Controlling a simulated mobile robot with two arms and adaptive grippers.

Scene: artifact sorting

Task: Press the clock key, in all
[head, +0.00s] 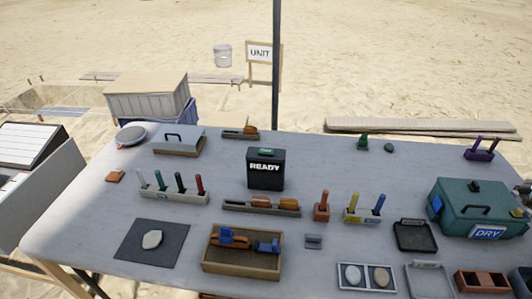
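A black box with the word READY on its front (265,172) stands upright near the middle of the table. A small green key (267,151) sits on its top. This looks like the clock, though no dial shows. Nothing touches the box or the key. I see neither of my grippers in the head view.
The grey table (75,215) holds a wooden tray with blue and orange pieces (242,275), a dark mat with a pale stone (130,255), racks of coloured pegs (172,196) and a teal case marked DRY (470,212). An orange-and-wood tool rack (262,206) lies just before the box.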

